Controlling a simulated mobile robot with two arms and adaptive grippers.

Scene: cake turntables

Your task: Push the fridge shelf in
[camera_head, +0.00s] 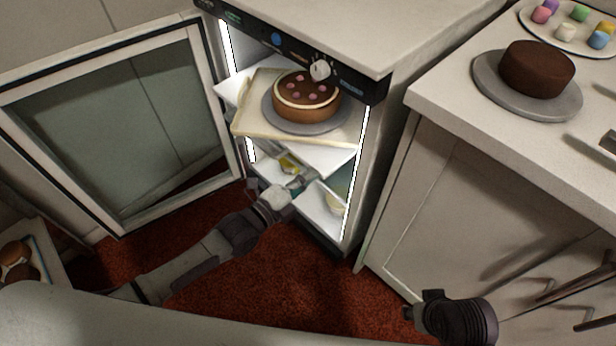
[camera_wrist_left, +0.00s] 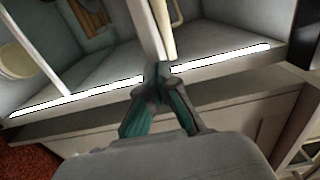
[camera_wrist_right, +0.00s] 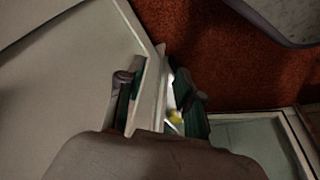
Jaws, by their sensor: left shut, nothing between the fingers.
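The fridge (camera_head: 376,150) stands open. A cream board (camera_head: 248,118) with a cake (camera_head: 306,98) on a grey disc juts out of its upper part. A white shelf (camera_head: 335,160) shows below the board, and a lower white level (camera_head: 318,212) lies under that. My left gripper (camera_head: 304,180) is shut and empty, at the fridge opening below the white shelf. In the left wrist view its closed tips (camera_wrist_left: 157,74) are close to a pale panel edge; contact cannot be told. My right gripper (camera_wrist_right: 160,100) is open in the right wrist view, with a pale panel edge showing between its fingers.
The fridge door (camera_head: 120,130) is swung open to the left. A counter (camera_head: 450,100) on the right holds a chocolate cake (camera_head: 536,68) and a plate of small sweets (camera_head: 566,28).

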